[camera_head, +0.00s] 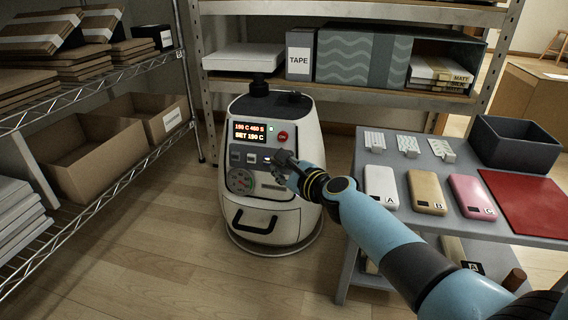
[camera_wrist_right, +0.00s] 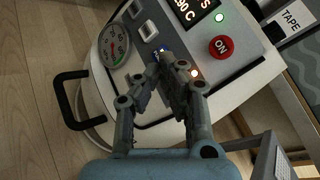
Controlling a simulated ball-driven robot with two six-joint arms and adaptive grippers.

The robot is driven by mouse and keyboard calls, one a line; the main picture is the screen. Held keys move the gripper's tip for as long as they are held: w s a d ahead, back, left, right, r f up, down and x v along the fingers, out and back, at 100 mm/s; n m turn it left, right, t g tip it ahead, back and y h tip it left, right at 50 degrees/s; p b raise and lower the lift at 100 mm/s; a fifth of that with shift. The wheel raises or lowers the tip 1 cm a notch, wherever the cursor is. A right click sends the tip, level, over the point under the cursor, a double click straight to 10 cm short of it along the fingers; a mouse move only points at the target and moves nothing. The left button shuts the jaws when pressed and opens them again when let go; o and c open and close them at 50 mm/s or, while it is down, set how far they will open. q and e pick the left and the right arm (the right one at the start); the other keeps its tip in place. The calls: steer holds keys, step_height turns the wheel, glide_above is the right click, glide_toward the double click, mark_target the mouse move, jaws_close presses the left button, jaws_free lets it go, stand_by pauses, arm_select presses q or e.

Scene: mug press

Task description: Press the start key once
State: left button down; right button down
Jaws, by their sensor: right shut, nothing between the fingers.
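The mug press (camera_head: 262,212) is a white rounded machine on the floor. Its dark front panel has a lit display (camera_head: 249,132) showing "SET 190 C", a red ON button (camera_head: 282,136), a gauge (camera_head: 239,180) and a row of square keys (camera_head: 251,158). In the wrist view the gauge (camera_wrist_right: 114,45), two pale keys (camera_wrist_right: 148,30) and the red button (camera_wrist_right: 221,46) show. My right gripper (camera_head: 279,161) is shut and empty in front of the right end of the key row. Its fingertips (camera_wrist_right: 171,70) partly hide the key there; contact cannot be told. My left gripper is out of view.
A grey table (camera_head: 456,216) at the right holds white, tan and pink slabs, a dark bin (camera_head: 514,143) and a red mat (camera_head: 527,202). Wire shelves with cardboard boxes (camera_head: 101,160) stand at the left. A shelf unit is behind the press. The floor in front is clear.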

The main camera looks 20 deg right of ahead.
steer(key=s+a, duration=0.1)
steer(key=s+p, duration=0.1)
steer(key=s+a+r, duration=0.1)
steer(key=s, duration=0.1)
steer(key=shift+a+r+p, duration=0.1)
steer(key=shift+a+p, duration=0.25)
stand_by(0.6)
